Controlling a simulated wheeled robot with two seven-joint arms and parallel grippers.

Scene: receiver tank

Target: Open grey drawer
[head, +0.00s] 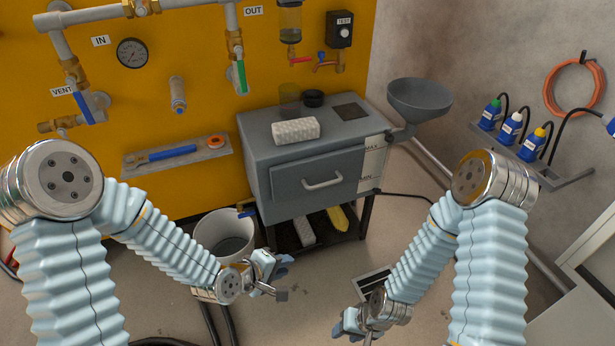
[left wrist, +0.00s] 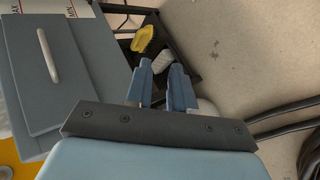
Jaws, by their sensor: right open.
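The grey drawer (head: 290,183) is in the front of a grey cabinet (head: 251,140), and its front looks closed against the cabinet. Its pale bar handle (head: 323,181) runs across the middle of the front. In the left wrist view the drawer front (left wrist: 28,85) and handle (left wrist: 47,55) show at the left. My left gripper (head: 283,278) is below and left of the handle, apart from it. In the left wrist view its fingers (left wrist: 161,80) are apart with nothing held. My right gripper (head: 358,331) is open and low at the bottom, away from the drawer.
A yellow item (head: 338,220) is on the shelf below. A white bucket (head: 222,226) stands left of the cabinet. A funnel (head: 420,97) is at its right. Floor in front is mostly clear.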

